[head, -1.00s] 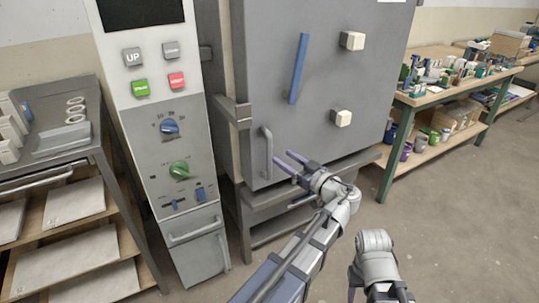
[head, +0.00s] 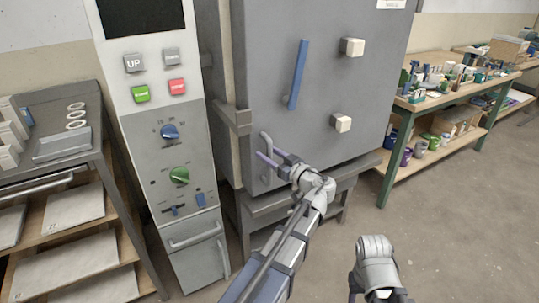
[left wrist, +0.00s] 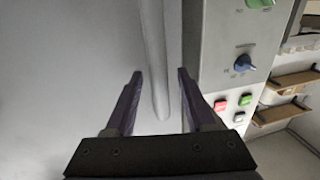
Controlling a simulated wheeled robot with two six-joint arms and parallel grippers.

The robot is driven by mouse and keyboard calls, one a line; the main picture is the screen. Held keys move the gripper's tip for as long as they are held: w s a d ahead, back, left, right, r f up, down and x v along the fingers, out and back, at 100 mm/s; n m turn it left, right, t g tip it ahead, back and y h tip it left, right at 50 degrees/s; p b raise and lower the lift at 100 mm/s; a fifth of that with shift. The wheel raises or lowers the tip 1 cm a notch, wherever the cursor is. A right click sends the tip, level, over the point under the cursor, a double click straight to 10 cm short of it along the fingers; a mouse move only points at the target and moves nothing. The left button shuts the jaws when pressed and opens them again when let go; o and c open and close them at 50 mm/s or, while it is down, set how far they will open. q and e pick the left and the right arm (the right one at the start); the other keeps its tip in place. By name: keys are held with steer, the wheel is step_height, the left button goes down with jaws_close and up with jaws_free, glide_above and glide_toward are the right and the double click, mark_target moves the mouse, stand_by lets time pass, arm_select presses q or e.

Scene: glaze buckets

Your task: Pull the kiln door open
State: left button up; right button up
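The grey kiln door (head: 345,90) looks closed and fills the upper middle of the head view. A grey bar handle (head: 264,142) is on its lower left edge; its lower part is partly hidden by my gripper. My left gripper (head: 268,154) is open at this handle. In the left wrist view the handle bar (left wrist: 153,50) runs between the two spread purple fingers (left wrist: 160,74), with gaps showing on both sides. A blue bar (head: 298,75) is also fixed on the door. My right arm shows at the bottom; whether its gripper is open is unclear.
A control panel (head: 165,105) with buttons and dials stands left of the kiln. A shelf rack (head: 70,170) is at far left. A workbench (head: 440,100) with glaze pots stands at right. The floor (head: 450,230) at front right is clear.

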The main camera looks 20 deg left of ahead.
arm_select(q)
jaws_close()
stand_by(1.3)
